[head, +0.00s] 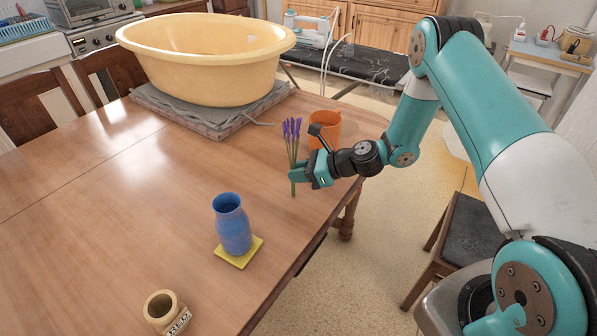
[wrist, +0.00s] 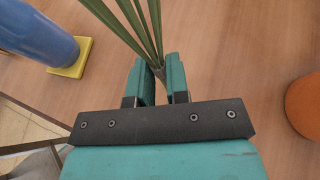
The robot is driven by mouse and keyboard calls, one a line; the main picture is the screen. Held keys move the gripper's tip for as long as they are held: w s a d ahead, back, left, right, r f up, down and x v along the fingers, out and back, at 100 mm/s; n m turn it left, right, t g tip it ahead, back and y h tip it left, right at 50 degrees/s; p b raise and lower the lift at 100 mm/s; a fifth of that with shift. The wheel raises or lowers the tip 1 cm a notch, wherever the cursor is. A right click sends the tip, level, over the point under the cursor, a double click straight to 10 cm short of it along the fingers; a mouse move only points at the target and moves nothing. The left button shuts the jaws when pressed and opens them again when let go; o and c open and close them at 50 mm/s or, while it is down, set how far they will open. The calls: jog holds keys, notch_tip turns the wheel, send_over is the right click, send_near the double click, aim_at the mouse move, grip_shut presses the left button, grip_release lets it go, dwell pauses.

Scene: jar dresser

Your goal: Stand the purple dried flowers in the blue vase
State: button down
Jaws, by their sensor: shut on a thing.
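The purple dried flowers (head: 292,130) stand upright in my gripper (head: 294,176), which is shut on their green stems (wrist: 147,30). The stems also show between the two teal fingers (wrist: 158,80) in the wrist view. The blue vase (head: 232,224) stands upright on a yellow square mat (head: 240,252), nearer to the camera and left of my gripper in the head view. Its open mouth faces up. In the wrist view the vase (wrist: 38,35) is at the upper left, apart from the flowers.
An orange pot (head: 326,128) stands just behind my gripper. A small beige jar (head: 162,308) is at the front. The wooden table between gripper and vase is clear.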

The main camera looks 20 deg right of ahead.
jog(key=shift+f, duration=0.1)
jog(key=c, duration=1.1)
grip_release()
jog(key=shift+r, duration=0.2)
jog(key=b+v, duration=0.1)
jog(key=v, duration=1)
jog(key=s+a+r+n+g+h, duration=0.1)
jog(key=s+a+r+n+g, duration=0.2)
jog(key=s+a+r+n, duration=0.45)
jog(key=s+a+r+n+g+h, duration=0.25)
jog(key=a+r+n, duration=0.3)
jog(key=n, duration=0.45)
jog(key=s+r+n+g+h, duration=0.1)
jog(key=s+r+n+h, duration=0.2)
jog(key=s+r+n, duration=0.4)
jog(key=s+n, duration=0.7)
jog(key=s, duration=0.1)
jog(key=shift+s+a+r, duration=0.15)
jog(key=shift+s+a, duration=0.15)
jog(key=shift+s, duration=0.1)
